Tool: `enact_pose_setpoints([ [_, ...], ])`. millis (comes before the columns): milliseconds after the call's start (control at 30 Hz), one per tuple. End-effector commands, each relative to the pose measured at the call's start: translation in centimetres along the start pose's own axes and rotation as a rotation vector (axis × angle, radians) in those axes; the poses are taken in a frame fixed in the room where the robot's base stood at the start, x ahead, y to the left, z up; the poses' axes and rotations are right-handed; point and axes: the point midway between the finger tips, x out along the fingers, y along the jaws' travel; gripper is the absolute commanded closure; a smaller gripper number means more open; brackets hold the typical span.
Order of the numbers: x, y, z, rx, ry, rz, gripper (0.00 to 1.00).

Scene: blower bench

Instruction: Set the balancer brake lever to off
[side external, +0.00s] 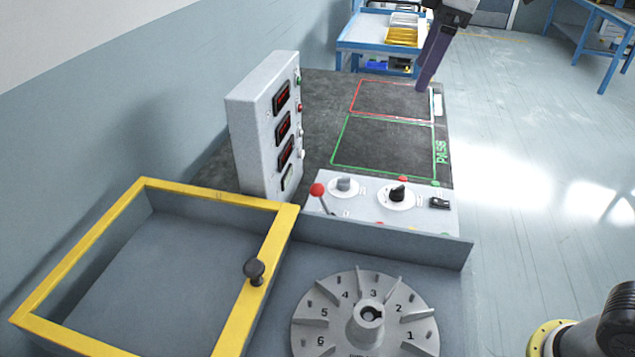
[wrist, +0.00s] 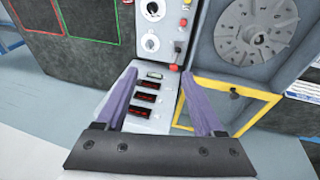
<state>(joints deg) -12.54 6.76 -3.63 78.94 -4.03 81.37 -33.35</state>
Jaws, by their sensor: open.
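A lever with a red ball knob (side external: 317,189) stands at the left end of the small grey control panel (side external: 362,213), its stem slanting up and left to the ball. Its label is too small to read. In the wrist view its red ball (wrist: 173,68) shows between the fingertips, some way beyond them, at the panel's near end. My gripper (side external: 422,84) is high at the top of the side view, well apart from the lever, beyond the panel. In the wrist view my gripper (wrist: 159,74) has its two purple fingers wide apart with nothing between them.
A tall grey box with red displays (side external: 262,125) stands left of the panel. A numbered finned rotor (side external: 366,312) lies in front, near a yellow-framed cover (side external: 235,320) with a black knob. Red and green outlined areas on the dark bench top (side external: 318,95) are empty.

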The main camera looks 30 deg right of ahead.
Motion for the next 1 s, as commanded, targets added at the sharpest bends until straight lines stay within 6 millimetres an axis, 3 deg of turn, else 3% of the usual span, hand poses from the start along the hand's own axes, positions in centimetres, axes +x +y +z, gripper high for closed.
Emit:
enact_pose_setpoints([
  [33, 1.4, 0.2, -2.1, -0.036, -0.017, -0.016, 0.3],
  [200, 6.0, 0.0, -7.8, -0.136, -0.063, -0.056, 0.3],
  [400, 12.2, -2.0, -12.3, -0.204, -0.113, -0.098, 0.3],
  [600, 15.9, -3.9, -13.2, -0.241, -0.163, -0.135, 0.3],
  [767, 17.0, -4.4, -13.0, -0.246, -0.165, -0.137, 0.3],
  [1000, 21.1, -4.8, -12.2, -0.245, -0.168, -0.138, 0.3],
])
